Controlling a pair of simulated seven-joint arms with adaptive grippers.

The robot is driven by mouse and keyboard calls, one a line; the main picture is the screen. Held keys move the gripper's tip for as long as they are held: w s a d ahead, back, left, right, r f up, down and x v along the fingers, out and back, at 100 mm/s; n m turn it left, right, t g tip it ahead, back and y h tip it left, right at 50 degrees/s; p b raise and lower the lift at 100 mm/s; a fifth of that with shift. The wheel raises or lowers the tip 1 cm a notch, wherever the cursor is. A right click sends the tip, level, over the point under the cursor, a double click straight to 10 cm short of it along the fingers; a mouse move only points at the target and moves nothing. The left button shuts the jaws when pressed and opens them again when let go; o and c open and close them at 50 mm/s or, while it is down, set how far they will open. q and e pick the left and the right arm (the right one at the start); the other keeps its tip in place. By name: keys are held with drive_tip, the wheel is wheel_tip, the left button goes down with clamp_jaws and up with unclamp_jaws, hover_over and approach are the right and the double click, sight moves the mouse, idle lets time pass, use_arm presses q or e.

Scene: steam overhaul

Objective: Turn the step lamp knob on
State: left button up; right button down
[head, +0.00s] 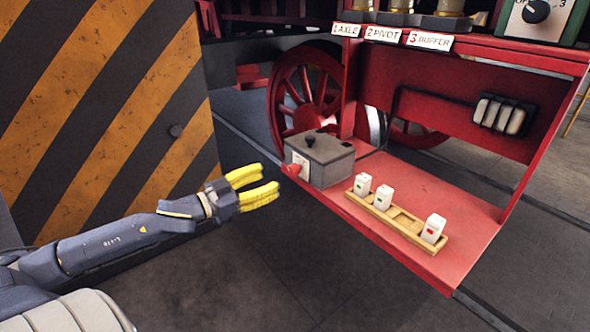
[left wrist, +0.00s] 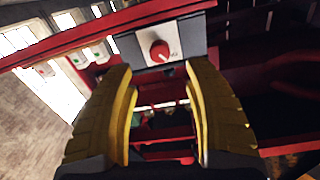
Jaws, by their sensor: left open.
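The step lamp knob (head: 293,170) is a red knob on a pale plate on the left side of a grey box (head: 328,160). The box sits at the left end of the red step. In the left wrist view the red knob (left wrist: 160,50) shows just beyond the fingertips, on its white plate. My left gripper (head: 277,181) has yellow fingers, is open and empty, and points at the knob from the left, a short way apart from it. The exact knob setting is too small to read. My right gripper does not show.
A wooden rack (head: 399,222) with several white blocks stands on the red step (head: 460,205). A yellow and black striped block (head: 110,110) rises at the left. A red spoked wheel (head: 297,95) is behind the box. The floor before the step is clear.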

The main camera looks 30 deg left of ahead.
sight(289, 171)
use_arm(q)
drive_tip(key=shift+x, duration=4.85)
drive_tip(key=shift+w+r, duration=0.1)
clamp_jaws()
